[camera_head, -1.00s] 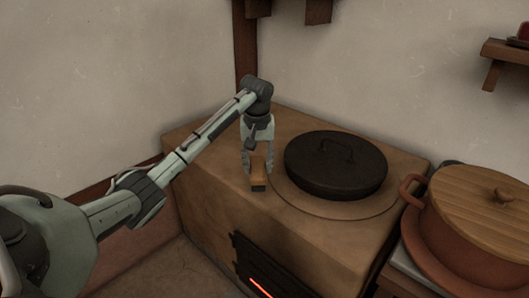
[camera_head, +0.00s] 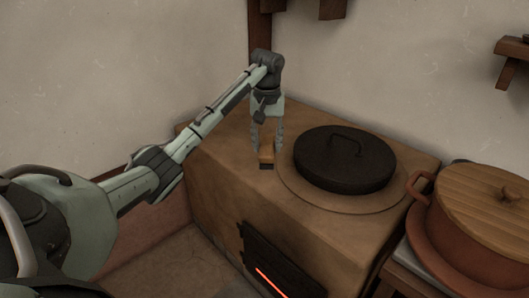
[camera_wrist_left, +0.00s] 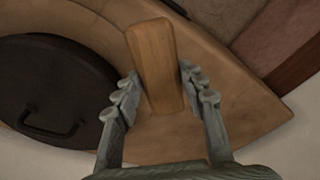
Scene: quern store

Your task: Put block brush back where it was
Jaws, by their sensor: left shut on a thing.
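The block brush (camera_head: 266,158) is a small wooden block with a dark underside. My left gripper (camera_head: 267,146) is shut on it, fingers pointing down, at the left of the stove top. In the left wrist view the brush's wooden block (camera_wrist_left: 155,62) lies between the two fingers of the gripper (camera_wrist_left: 160,88). Whether the brush touches the stove top or hangs just above it, I cannot tell. My right gripper is not in view.
The clay stove (camera_head: 220,160) carries a round black lid (camera_head: 345,160) with a handle, just right of the brush. A terracotta pot (camera_head: 465,230) with a wooden lid (camera_head: 490,195) stands farther right. A red glow shows at the stove front. The stove top's back left is clear.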

